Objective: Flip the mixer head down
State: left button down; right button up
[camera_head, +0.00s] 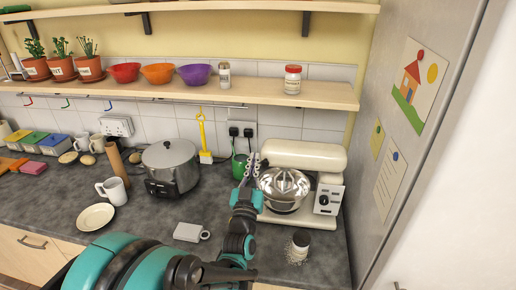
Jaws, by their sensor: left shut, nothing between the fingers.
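The cream mixer stands at the right of the counter, with its dial on the stand at the right. Its long rounded head (303,154) shows above and behind the shiny metal bowl (285,184), whose inside is open to view. How far the head is tilted is hard to tell. My left gripper (259,161) points up at the left end of the head, beside the bowl's left rim. Its fingers are shut and empty; whether they touch the head cannot be told. My right gripper is not in view.
A green mug (239,166) stands just behind my left gripper. A large pot (171,166) stands left. A wooden shelf (200,88) runs above the mixer; a tall grey panel (410,130) bounds the right.

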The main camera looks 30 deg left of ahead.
pick_arm(q)
jog(key=v, duration=0.2)
jog(key=shift+s+d, duration=0.15)
jog(key=shift+s, duration=0.2)
